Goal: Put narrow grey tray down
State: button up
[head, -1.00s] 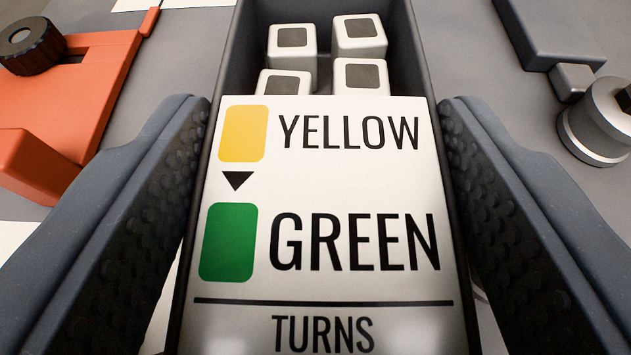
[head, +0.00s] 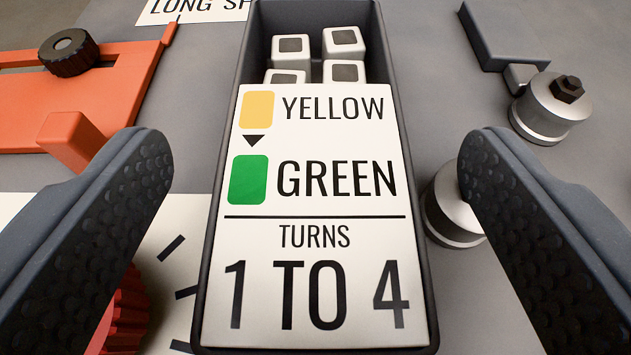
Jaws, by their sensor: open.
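The narrow grey tray (head: 424,290) lies lengthwise in the middle of the view, on a grey surface. It holds several white cubes (head: 343,43) with dark square tops at its far end. A white card (head: 318,215) reading "YELLOW", "GREEN", "TURNS 1 TO 4" covers its near part. My gripper (head: 315,160) is open, with one dark textured finger on each side of the tray. Clear gaps show between both fingers and the tray walls.
An orange fixture (head: 90,90) with a black knob (head: 68,52) stands at left. A red ridged knob (head: 122,315) sits on a white dial sheet (head: 180,235) at lower left. Metal cylinders (head: 545,108) (head: 452,210) and a dark grey block (head: 518,35) stand at right, one cylinder close to the tray.

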jog(key=v, duration=0.8)
jog(key=shift+s+r+p, duration=0.15)
jog(key=shift+s+p, duration=0.15)
jog(key=shift+p, duration=0.05)
